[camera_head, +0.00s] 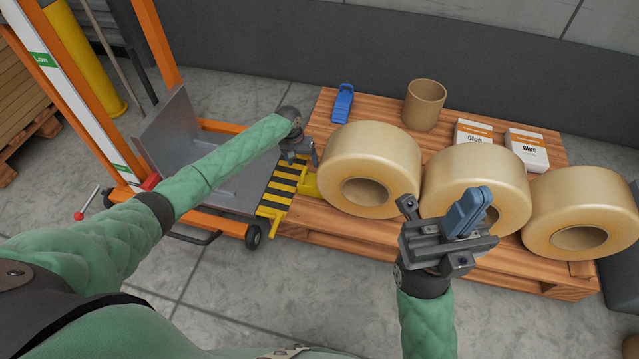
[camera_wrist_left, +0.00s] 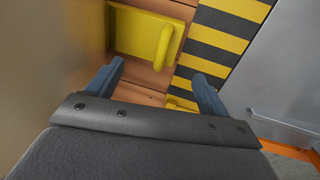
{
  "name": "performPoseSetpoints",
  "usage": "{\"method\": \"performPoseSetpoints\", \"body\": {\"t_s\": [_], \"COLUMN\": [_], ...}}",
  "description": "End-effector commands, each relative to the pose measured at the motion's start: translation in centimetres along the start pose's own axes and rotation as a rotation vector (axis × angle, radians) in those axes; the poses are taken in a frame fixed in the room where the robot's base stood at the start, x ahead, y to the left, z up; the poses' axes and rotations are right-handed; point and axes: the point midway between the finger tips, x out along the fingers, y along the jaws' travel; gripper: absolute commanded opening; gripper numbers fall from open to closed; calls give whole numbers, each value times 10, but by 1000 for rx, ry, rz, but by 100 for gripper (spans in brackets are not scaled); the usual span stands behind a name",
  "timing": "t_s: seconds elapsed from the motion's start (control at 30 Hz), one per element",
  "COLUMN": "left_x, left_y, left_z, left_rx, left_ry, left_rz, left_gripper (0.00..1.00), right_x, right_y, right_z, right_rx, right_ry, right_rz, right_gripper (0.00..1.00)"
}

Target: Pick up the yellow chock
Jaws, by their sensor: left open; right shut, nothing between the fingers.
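The yellow chock (camera_head: 309,186) sits at the left edge of the wooden pallet, between the nearest tan roll and a black-and-yellow striped plate. In the left wrist view the chock (camera_wrist_left: 132,33) shows a flat block with a raised curved handle. My left gripper (camera_head: 301,157) is open above the chock; the handle lies just beyond its blue fingertips (camera_wrist_left: 158,70), with nothing held. Part of the chock is hidden by the gripper in the head view. My right gripper (camera_head: 467,211) is shut and empty, in front of the middle roll.
Large tan rolls (camera_head: 369,153) stand on the pallet (camera_head: 330,234), close to the chock's right. The striped plate (camera_head: 282,189) and an orange lift with a grey platform (camera_head: 180,137) are on the left. A blue tool (camera_head: 343,103), brown cup (camera_head: 425,104) and glue boxes (camera_head: 526,148) are behind.

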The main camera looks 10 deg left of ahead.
Motion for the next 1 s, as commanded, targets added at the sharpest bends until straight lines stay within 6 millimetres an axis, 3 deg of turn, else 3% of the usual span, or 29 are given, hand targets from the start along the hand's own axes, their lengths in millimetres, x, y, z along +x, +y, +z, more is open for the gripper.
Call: {"method": "performPoseSetpoints", "body": {"t_s": [0.27,0.53,0.83,1.0], "left_x": [23,58,64,64], "left_y": [0,2,2,2], "left_z": [2,4,4,4], "left_rx": [0,0,0,0], "left_ry": [-1,-1,-1,-1], "left_rz": [-1,-1,0,-1], "left_gripper": [80,80,80,49], "right_x": [-5,-12,-11,-11], "right_y": [-1,-5,-5,-5], "right_z": [1,3,4,4], "right_rx": [15,49,56,56], "right_ry": [6,18,19,19], "right_rz": [7,20,23,23], "right_gripper": [0,0,0,0]}}
